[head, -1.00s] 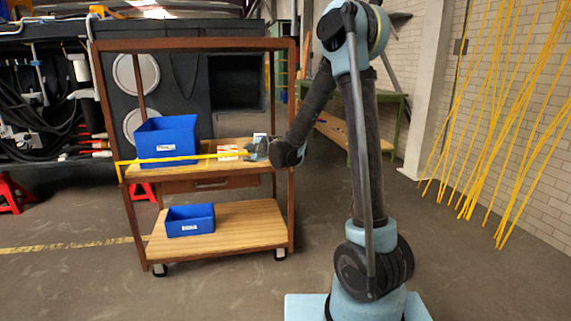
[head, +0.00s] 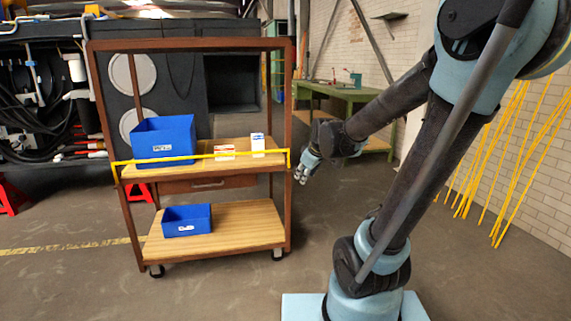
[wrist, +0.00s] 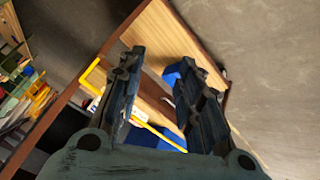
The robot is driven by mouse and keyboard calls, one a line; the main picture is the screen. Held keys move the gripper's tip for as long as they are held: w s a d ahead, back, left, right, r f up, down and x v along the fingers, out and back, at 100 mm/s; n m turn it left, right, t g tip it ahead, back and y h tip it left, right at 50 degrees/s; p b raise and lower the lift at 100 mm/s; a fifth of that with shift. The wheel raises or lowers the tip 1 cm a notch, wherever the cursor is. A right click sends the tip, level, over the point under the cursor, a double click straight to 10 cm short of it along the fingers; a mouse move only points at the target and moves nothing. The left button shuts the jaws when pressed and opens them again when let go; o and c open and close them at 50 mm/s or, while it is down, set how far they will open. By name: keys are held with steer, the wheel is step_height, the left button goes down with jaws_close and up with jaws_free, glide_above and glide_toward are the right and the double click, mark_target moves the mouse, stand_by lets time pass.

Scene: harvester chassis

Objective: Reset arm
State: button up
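My gripper (head: 306,167) is in the head view just right of the cart, apart from it and pointing down to the left. In the wrist view my gripper (wrist: 165,85) has its two fingers spread with a gap between them, and nothing is held. The brown cart (head: 290,100) has a wooden upper shelf with a drawer and a lower shelf. On the upper shelf stand a blue bin (head: 164,140), a red-and-white box (head: 224,151) and a white-and-blue box (head: 258,144).
A yellow bar (head: 200,157) runs across the cart's front. A smaller blue bin (head: 187,220) sits on the lower shelf. A green bench (head: 350,98) stands behind my arm. Yellow rods (head: 510,160) lean at the right wall.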

steer(key=s+d+f+m+g, duration=0.1)
steer(key=s+d+f+m, duration=0.2)
steer(key=s, duration=0.5)
steer(key=s+d+f+m+g+h, duration=0.1)
steer(key=s+d+f+m+g, duration=0.1)
steer(key=s, duration=0.6)
steer(key=s+d+f+m+g+h, duration=0.1)
steer(key=s+d+f+m, duration=0.3)
steer(key=s, duration=0.5)
steer(key=shift+d+m+g, duration=0.3)
steer(key=shift+d+g, duration=0.1)
steer(key=shift+d, duration=0.85)
